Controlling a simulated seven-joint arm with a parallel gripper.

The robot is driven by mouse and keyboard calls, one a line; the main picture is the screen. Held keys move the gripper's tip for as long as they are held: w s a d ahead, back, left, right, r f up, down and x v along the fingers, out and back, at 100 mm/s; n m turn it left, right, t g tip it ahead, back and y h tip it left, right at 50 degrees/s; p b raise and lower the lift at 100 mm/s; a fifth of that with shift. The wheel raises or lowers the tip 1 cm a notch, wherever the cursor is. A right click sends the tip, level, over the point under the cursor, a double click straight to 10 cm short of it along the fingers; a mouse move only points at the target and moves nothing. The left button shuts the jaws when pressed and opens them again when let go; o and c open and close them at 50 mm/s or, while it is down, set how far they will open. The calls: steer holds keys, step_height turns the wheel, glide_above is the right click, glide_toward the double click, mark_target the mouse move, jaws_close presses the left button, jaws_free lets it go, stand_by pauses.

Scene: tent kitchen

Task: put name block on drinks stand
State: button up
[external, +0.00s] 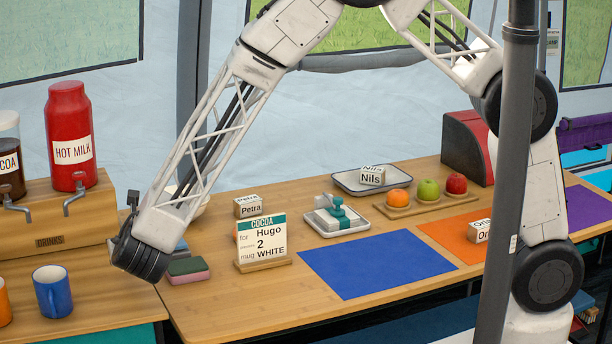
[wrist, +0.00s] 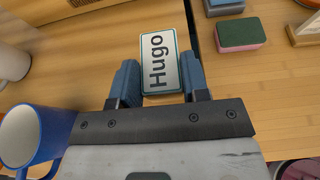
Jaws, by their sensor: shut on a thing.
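My gripper (wrist: 160,82) is shut on a white name block (wrist: 158,60) reading "Hugo", with a teal edge, held between its two blue-grey fingers. In the external view my gripper end (external: 140,258) hangs right of the drinks stand and above the wooden counter; the fingers and block are hidden there. The drinks stand (external: 60,232) is a wooden box marked "DRINKS" at the left. It bears a red hot milk bottle (external: 70,135) and a cocoa jar (external: 10,160). An order card (external: 262,242) reads Cocoa, for Hugo, 2, mug white.
A blue mug (external: 52,291) stands in front of the stand, close to my gripper in the wrist view (wrist: 38,135). A green-topped sponge (external: 187,270), a Petra block (external: 249,207) and a Nils block (external: 371,177) lie rightward. A blue mat (external: 377,264) is bare.

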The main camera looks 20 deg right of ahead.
steer(key=shift+w+a+f, duration=0.1)
steer(key=shift+w+a, duration=0.55)
steer(key=shift+a, duration=0.3)
steer(key=shift+w+a+f, duration=0.1)
steer(key=shift+w+a, duration=0.5)
steer(key=shift+a, duration=0.3)
steer(key=shift+w+a+f, duration=0.1)
steer(key=shift+w+a, duration=0.55)
steer(key=shift+a, duration=0.3)
steer(key=shift+f, duration=0.15)
steer(key=shift+f, duration=1.6)
steer(key=shift+f, duration=0.15)
steer(key=o, duration=0.9)
steer(key=shift+o, duration=0.2)
steer(key=shift+s+r, duration=0.3)
steer(key=shift+s, duration=0.1)
steer(key=v, duration=1.1)
steer(key=shift+r, duration=0.1)
